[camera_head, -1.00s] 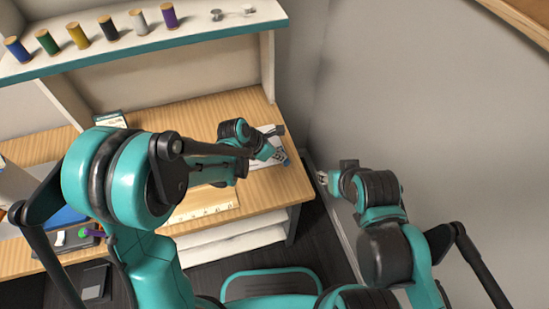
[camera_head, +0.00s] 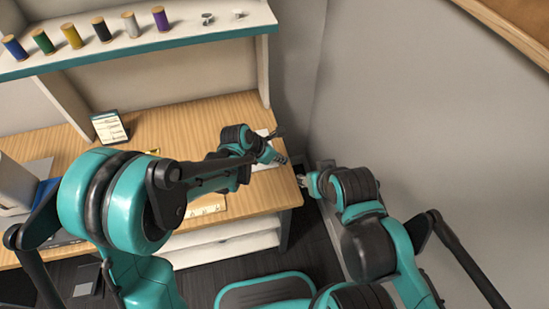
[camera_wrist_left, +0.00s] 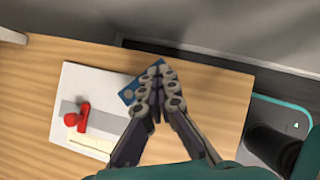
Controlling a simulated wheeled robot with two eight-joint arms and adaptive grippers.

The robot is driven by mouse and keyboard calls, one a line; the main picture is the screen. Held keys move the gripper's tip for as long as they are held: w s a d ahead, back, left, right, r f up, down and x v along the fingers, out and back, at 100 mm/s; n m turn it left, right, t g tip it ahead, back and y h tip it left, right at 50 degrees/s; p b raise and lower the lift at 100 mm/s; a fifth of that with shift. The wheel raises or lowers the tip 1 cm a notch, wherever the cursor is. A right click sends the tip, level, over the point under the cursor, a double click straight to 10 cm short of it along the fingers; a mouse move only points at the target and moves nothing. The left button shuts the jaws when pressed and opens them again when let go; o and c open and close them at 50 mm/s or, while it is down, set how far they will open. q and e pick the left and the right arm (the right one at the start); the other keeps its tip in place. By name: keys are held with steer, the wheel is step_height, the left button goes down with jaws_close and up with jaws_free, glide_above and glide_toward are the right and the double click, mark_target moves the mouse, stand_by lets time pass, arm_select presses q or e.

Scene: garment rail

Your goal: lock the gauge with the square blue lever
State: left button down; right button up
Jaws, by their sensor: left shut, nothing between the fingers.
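In the left wrist view, a white plate (camera_wrist_left: 68,88) with a grey strip lies on the wooden bench; it seems to be the gauge's base. A red lever (camera_wrist_left: 82,118) stands on its left part. The blue lever (camera_wrist_left: 127,95) is at the plate's upper right, partly hidden behind my left fingers. My left gripper (camera_wrist_left: 160,72) is shut and empty, its tips over or beside the blue piece; contact cannot be told. In the head view my left gripper (camera_head: 281,159) is at the bench's right end and covers the levers. My right gripper (camera_head: 306,182) is just off that end, its fingers too small to judge.
The bench (camera_head: 175,122) has a card stand (camera_head: 109,127) at the back. A shelf (camera_head: 150,42) with several thread spools runs above it. A grey wall (camera_head: 410,120) closes the right side. Bare bench lies left of the plate.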

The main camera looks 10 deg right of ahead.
arm_select(q)
steer(key=shift+w+d, duration=0.2)
steer(key=shift+d, duration=0.1)
arm_select(e)
steer(key=shift+w, duration=0.1)
arm_select(q)
steer(key=shift+w+a, duration=0.1)
steer(key=shift+a, duration=0.05)
steer(key=shift+w+a, duration=0.3)
steer(key=shift+a, duration=0.3)
arm_select(e)
steer(key=shift+f, duration=0.1)
arm_select(q)
steer(key=shift+r, duration=0.1)
